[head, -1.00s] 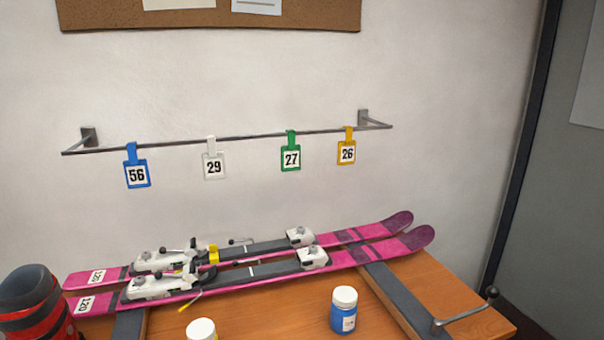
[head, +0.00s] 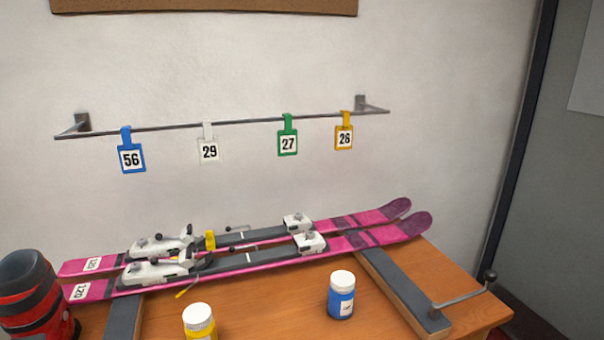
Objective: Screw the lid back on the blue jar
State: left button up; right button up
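The blue jar (head: 341,302) stands upright on the wooden bench, right of the middle in the head view. A white lid (head: 342,279) sits on top of it; I cannot tell whether it is screwed tight. A yellow jar (head: 200,328) with a white lid (head: 198,313) stands nearer the front, to the left, cut by the bottom edge. Neither of my grippers shows in the view.
A pair of pink skis (head: 372,231) with bindings lies across the back of the bench (head: 270,310). A red and black boot (head: 32,297) stands at far left. A clamp handle (head: 465,297) sticks up at the right. Numbered tags hang on a wall rail (head: 245,122). The bench between the jars is clear.

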aim_at(341, 305)
jog(key=i+l, duration=0.1)
jog(key=l, duration=0.3)
jog(key=i+l, duration=0.1)
jog(key=l, duration=0.75)
jog(key=i+l, duration=0.15)
jog(key=l, duration=0.3)
jog(key=i+l, duration=0.1)
jog(key=l, duration=0.3)
jog(key=u, duration=1.2)
